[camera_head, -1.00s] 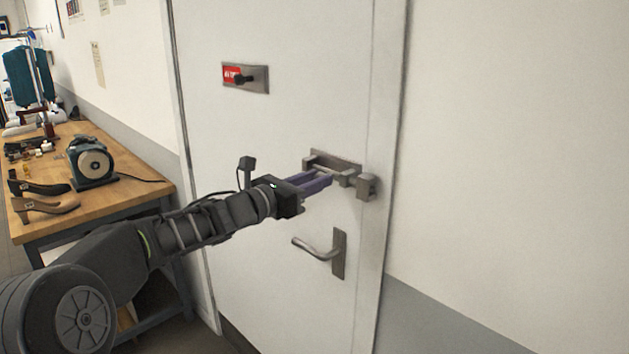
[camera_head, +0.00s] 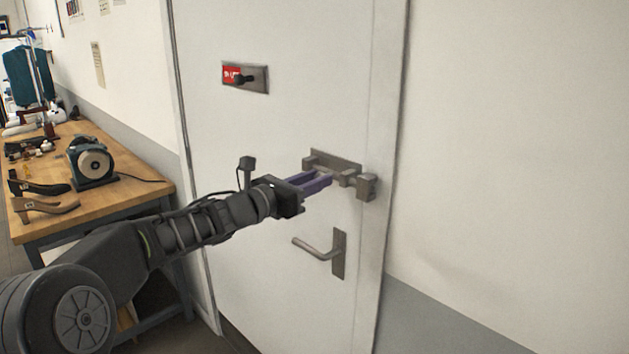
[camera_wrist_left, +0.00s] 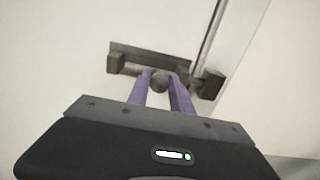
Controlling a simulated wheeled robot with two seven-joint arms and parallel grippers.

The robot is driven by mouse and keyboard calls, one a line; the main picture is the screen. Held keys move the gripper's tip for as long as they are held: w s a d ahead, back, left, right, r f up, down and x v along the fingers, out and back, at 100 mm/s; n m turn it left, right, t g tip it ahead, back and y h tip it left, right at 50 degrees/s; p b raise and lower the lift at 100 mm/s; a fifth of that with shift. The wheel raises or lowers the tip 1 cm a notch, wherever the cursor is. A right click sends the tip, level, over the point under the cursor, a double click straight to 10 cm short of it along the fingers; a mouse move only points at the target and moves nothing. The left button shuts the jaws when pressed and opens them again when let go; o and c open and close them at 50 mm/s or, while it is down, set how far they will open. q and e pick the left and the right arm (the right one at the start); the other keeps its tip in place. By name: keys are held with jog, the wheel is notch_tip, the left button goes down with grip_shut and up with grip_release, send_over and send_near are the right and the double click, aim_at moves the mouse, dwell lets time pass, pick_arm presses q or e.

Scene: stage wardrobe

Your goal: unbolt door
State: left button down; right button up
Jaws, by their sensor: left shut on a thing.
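The white door (camera_head: 270,130) carries a metal slide bolt (camera_head: 335,160) on a backplate, near its right edge. The bolt's keeper (camera_head: 367,187) is a small block just right of it by the frame. My left gripper (camera_head: 320,181) comes in from the left with its purple fingers at the bolt. In the left wrist view, the fingers are closed on the bolt's round dark knob (camera_wrist_left: 160,82), in front of the backplate (camera_wrist_left: 150,56). The bar seems to run toward the keeper; where its end sits is hard to tell. My right gripper is not in view.
A lever handle (camera_head: 318,249) sits below the bolt. A wooden workbench (camera_head: 110,200) with shoes and a grinder (camera_head: 90,162) stands left. Bare wall (camera_head: 510,150) lies to the right.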

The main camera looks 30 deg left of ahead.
aim_at(315, 167)
pick_arm(q)
jog(key=a, duration=0.1)
jog(key=w+a, duration=0.1)
jog(key=a, duration=0.2)
jog(key=shift+w+a, duration=0.3)
jog(key=shift+a, duration=0.05)
jog(key=shift+r, duration=0.1)
jog(key=c, duration=1.2)
grip_release()
jog(key=shift+a, duration=0.1)
jog(key=shift+o, duration=0.2)
